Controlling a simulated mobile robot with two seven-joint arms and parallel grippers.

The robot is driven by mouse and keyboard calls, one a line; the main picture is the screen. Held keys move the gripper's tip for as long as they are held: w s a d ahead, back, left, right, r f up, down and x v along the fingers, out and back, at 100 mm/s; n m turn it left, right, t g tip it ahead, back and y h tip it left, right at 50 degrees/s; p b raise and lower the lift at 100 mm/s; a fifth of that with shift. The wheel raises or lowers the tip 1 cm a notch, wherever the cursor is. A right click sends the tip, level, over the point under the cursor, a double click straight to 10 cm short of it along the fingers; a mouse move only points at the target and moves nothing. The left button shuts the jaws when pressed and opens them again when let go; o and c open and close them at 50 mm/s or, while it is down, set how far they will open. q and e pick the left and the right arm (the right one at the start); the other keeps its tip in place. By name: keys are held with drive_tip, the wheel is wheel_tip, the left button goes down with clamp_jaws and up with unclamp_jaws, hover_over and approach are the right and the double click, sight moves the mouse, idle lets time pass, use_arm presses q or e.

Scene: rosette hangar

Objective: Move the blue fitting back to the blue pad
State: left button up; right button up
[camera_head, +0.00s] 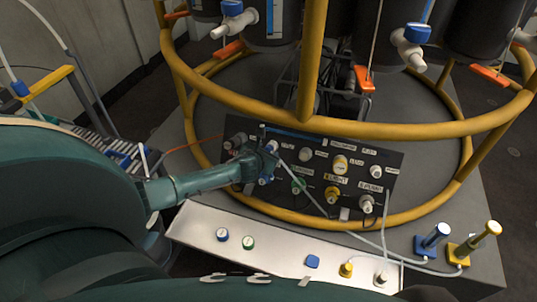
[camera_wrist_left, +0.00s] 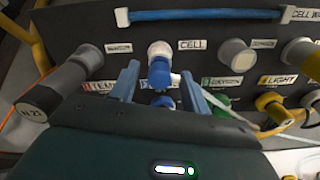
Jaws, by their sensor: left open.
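In the head view the left gripper (camera_head: 262,155) reaches the panel's upper left and mostly hides the fitting. A small bare blue pad (camera_head: 312,262) lies on the pale shelf (camera_head: 195,222) below the panel. My right gripper is not in view.
Pale hoses cross the panel's right half. A yellow ring frame (camera_head: 400,128) curves above. Two posts on blue and yellow bases stand far right.

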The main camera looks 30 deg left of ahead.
use_arm(q)
drive_tip(key=shift+w+a+f, duration=0.1)
drive_tip(key=shift+w+f, duration=0.2)
drive_tip(key=shift+w, duration=0.15)
idle(1.3)
drive_tip(key=shift+c, duration=0.6)
drive_tip(key=c, duration=0.9)
drive_tip(key=shift+s+r+p, duration=0.1)
drive_tip(key=shift+p, duration=0.3)
